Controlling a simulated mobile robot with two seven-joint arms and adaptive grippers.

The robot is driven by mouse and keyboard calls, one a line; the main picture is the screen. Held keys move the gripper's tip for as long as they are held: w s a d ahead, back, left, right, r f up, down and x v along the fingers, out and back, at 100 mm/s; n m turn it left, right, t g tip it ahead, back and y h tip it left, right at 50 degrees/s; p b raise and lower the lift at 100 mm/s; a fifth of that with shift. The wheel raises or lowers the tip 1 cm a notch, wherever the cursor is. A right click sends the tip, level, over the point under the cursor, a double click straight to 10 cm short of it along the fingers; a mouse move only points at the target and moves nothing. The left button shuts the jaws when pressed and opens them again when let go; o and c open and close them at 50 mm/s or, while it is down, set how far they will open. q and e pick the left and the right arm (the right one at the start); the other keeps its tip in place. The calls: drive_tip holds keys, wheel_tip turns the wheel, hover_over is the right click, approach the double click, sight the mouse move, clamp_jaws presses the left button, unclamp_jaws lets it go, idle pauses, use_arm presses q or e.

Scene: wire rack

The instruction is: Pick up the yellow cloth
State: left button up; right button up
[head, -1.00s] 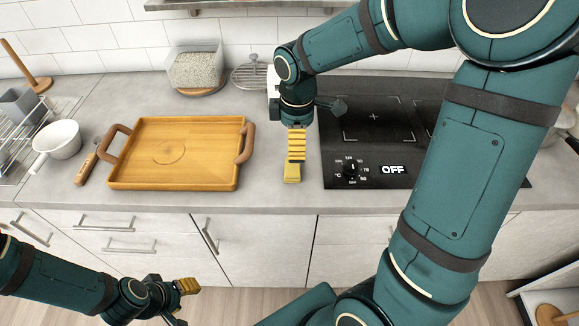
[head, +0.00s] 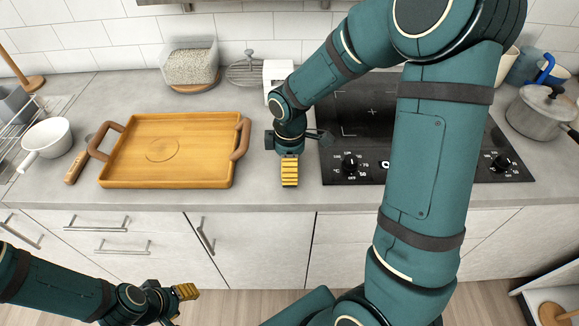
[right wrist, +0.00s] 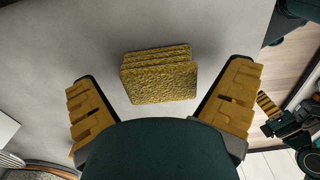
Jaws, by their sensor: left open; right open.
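The yellow cloth (right wrist: 158,77) lies folded in layers on the grey countertop in the right wrist view. My right gripper (right wrist: 162,80) is open, with one yellow ridged finger on each side of the cloth and gaps between. In the head view my right gripper (head: 289,168) points down over the counter near its front edge, between the wooden tray and the cooktop; I cannot make out the cloth there, where the gripper covers it. My left gripper (head: 184,293) is open and empty, low in front of the cabinets.
A wooden tray (head: 200,178) with handles is left of my right gripper. The black cooktop (head: 345,110) with knobs is to its right. A white pan (head: 46,137) and a grey pot (head: 540,115) stand farther out. A bare counter strip (head: 255,190) runs along the front.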

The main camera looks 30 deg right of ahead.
drive_tip(key=c, duration=1.1)
drive_tip(key=shift+c, duration=0.2)
drive_tip(key=shift+r, duration=0.1)
wheel_tip(320, 180, up, 10)
drive_tip(key=p, duration=0.2)
drive_tip(key=shift+p, duration=0.3)
drive_tip(key=shift+o, duration=1)
drive_tip(key=shift+c, duration=0.9)
